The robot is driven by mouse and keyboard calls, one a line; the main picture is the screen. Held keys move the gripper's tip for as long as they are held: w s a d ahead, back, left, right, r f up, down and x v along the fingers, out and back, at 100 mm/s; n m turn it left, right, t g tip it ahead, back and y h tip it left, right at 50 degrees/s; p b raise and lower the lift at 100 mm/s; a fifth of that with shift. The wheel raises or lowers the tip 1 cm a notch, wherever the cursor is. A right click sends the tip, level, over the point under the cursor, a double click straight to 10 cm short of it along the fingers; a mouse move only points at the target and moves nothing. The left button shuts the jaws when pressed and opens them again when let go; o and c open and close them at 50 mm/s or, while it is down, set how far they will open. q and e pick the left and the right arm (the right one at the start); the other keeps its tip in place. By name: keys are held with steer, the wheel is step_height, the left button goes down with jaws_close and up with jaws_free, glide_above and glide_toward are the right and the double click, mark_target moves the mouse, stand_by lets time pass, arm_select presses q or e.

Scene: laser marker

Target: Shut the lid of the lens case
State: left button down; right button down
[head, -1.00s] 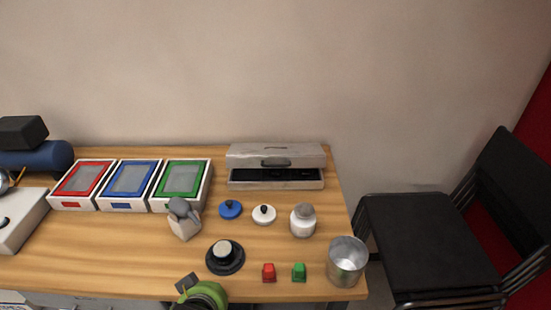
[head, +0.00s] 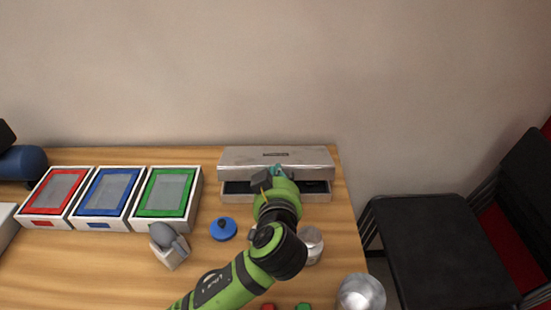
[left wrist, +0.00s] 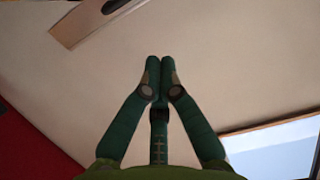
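The lens case (head: 318,195) is a long grey metal box at the back of the table, near its right end. Its lid (head: 240,157) stands raised, with a dark handle on it, and the dark inside shows below it on both sides of my arm. My left gripper (head: 279,168) is in front of the case, overlapping the opening and the lower lid. I cannot tell whether it touches the lid. In the left wrist view its two green fingers (left wrist: 160,62) are together with nothing between them. My right gripper is not in view.
Three framed trays, red (head: 57,190), blue (head: 107,192) and green (head: 166,192), stand to the left. A blue knobbed lid (head: 223,229), a grey-white jar (head: 311,244) and a metal cup (head: 361,293) sit near my arm. A black chair (head: 425,235) stands right of the table.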

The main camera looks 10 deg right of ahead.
arm_select(q)
steer(key=p+x, duration=0.2)
steer(key=x, duration=0.6)
steer(key=shift+w, duration=0.35)
steer(key=shift+w+f+p, duration=0.15)
steer(key=shift+f+p, duration=0.05)
steer(key=shift+p, duration=0.25)
steer(key=s, duration=0.1)
steer(key=s+f+p, duration=0.1)
steer(key=s+f, duration=0.1)
steer(key=shift+s+a+f+p, duration=0.1)
steer(key=shift+a+p, duration=0.2)
steer(key=shift+p, duration=0.05)
steer(key=shift+d, duration=0.1)
